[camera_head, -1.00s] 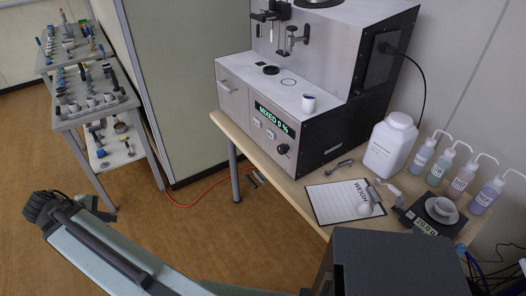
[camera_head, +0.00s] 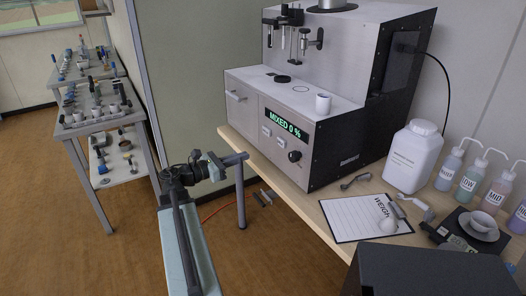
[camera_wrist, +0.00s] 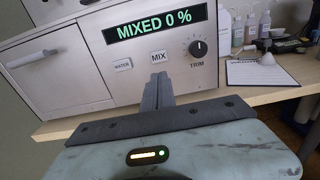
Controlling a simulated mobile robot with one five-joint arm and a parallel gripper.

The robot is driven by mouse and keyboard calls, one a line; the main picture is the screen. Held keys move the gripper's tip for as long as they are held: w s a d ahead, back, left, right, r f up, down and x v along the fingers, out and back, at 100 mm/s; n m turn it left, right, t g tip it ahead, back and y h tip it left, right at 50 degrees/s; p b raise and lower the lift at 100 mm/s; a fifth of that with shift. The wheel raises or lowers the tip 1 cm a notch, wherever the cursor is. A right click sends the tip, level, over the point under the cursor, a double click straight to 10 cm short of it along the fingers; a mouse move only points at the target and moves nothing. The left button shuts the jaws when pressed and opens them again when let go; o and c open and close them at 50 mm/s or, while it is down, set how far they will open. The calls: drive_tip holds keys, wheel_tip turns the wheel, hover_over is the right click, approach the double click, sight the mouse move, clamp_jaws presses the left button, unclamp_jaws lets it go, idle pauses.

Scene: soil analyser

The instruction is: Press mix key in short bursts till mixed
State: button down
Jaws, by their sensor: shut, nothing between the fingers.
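The soil analyser (camera_head: 327,75) is a grey and black machine on the wooden bench. Its green display (camera_head: 284,124) reads MIXED 0 %. The white MIX key (camera_wrist: 159,57) shows in the wrist view between the WATER key (camera_wrist: 123,65) and the black TRIM knob (camera_wrist: 198,48). My gripper (camera_head: 240,159) is shut and empty, in front of the bench edge and left of the machine's panel. In the wrist view my fingers (camera_wrist: 158,84) point at the panel, their tips just below the MIX key. I cannot tell the gap; no contact shows.
The bench (camera_head: 296,203) also bears a clipboard (camera_head: 362,222), a large white bottle (camera_head: 412,160), wash bottles and a scale with a dish. Shelves (camera_head: 97,110) with small items stand at the left.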

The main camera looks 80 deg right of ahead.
sight(280, 143)
drive_tip(key=x, duration=1.3)
drive_tip(key=shift+s+d, duration=0.15)
drive_tip(key=shift+d, duration=0.05)
drive_tip(key=shift+s+d, duration=0.3)
drive_tip(key=shift+s+d+r, duration=0.2)
drive_tip(key=shift+s+d, duration=0.05)
drive_tip(key=shift+s, duration=0.1)
idle(0.7)
drive_tip(key=v, duration=1.5)
drive_tip(key=shift+d, duration=0.2)
